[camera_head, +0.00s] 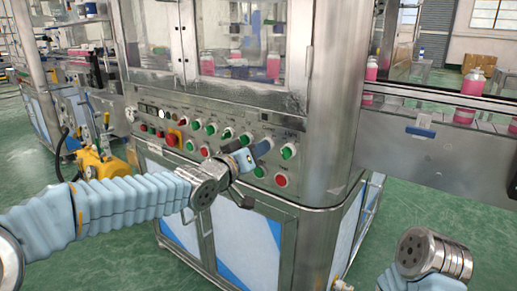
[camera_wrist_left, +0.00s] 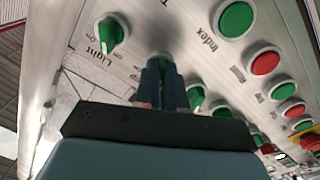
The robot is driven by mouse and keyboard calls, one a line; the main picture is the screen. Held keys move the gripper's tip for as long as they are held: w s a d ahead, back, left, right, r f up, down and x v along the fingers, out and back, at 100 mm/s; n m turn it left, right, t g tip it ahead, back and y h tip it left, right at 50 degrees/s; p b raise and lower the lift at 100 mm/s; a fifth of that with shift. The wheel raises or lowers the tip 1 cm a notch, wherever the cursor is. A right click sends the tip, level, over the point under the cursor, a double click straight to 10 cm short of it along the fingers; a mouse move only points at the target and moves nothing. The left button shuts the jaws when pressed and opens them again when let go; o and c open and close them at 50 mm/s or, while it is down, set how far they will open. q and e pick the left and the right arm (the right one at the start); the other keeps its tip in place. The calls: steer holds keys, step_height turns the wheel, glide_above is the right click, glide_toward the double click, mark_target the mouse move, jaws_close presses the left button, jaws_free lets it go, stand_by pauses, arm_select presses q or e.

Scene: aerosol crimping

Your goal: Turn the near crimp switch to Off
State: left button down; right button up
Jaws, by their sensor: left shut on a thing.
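My left gripper (camera_head: 264,148) is at the front control panel of the machine, in the upper row of switches. In the left wrist view its two dark fingers (camera_wrist_left: 161,84) are shut on a green switch (camera_wrist_left: 162,61). They hide most of its knob and label, so I cannot read its name or its exact setting. A green switch marked Light (camera_wrist_left: 110,33) is beside it on the left, and another green switch (camera_wrist_left: 195,98) is on the other side. My right gripper is out of view.
A round green button marked Index (camera_wrist_left: 236,19) and a red button (camera_wrist_left: 265,62) are close to the fingers. The steel control panel (camera_head: 320,190) carries several more knobs. A conveyor with pink bottles (camera_head: 473,83) runs at the right. The green floor is open.

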arm_select(q)
steer(key=shift+f, duration=0.1)
stand_by(0.3)
steer(key=c, duration=1.2)
jaws_free()
steer(key=v, duration=1.3)
steer(key=shift+s+a+p, duration=0.25)
steer(key=shift+s+p, duration=0.1)
steer(key=shift+p, duration=0.05)
